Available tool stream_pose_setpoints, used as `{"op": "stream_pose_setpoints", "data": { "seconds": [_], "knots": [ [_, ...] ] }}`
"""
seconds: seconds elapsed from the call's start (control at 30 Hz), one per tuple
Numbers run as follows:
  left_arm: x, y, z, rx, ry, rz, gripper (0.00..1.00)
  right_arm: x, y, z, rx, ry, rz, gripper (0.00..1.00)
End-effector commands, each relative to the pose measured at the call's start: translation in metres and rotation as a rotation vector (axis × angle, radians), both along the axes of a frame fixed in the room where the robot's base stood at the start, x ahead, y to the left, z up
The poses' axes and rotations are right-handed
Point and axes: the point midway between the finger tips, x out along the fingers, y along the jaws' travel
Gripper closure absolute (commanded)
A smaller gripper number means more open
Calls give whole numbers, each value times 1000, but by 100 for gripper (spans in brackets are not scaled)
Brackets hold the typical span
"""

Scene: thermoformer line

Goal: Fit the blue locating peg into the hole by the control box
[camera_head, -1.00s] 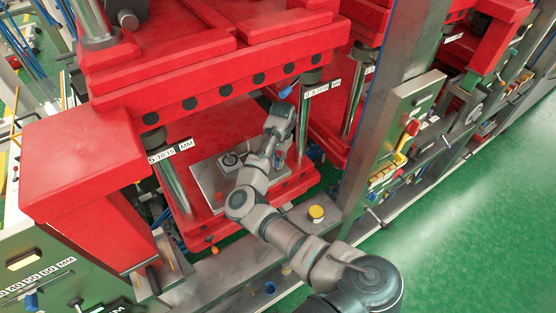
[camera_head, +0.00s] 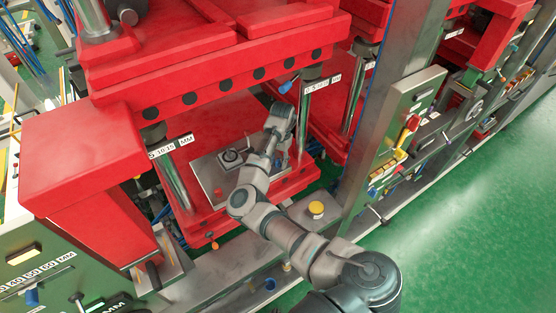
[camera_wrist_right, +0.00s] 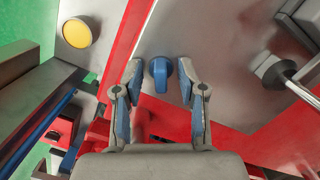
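The blue locating peg (camera_wrist_right: 160,72) shows its rounded blue top in the right wrist view, over a grey metal plate (camera_wrist_right: 215,45). My right gripper (camera_wrist_right: 160,78) is open, with one blue-padded finger on each side of the peg and a visible gap to each. In the head view my right gripper (camera_head: 277,158) is low over the right part of the metal plate (camera_head: 207,178), inside the red press. I cannot make out the peg clearly there. A control box (camera_head: 408,108) with a red knob stands on the right. I cannot identify the hole. My left gripper is out of view.
A yellow button (camera_head: 316,209) sits on the front rail, right of my gripper, and shows in the wrist view (camera_wrist_right: 78,32). Metal columns (camera_head: 171,183) and the red upper platen (camera_head: 225,75) bound the space.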

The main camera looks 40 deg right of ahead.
Motion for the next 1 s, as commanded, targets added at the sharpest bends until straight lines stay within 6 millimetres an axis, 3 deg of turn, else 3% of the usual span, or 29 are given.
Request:
{"op": "stream_pose_setpoints", "data": {
  "seconds": [0.27,0.7,1.0],
  "knots": [
    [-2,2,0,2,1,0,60,0,0,3,1,0,0,59],
    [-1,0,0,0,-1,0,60,4,-8,68,-1,0,0,59],
    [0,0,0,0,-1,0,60,4,-9,74,1,1,0,59]
  ]
}}
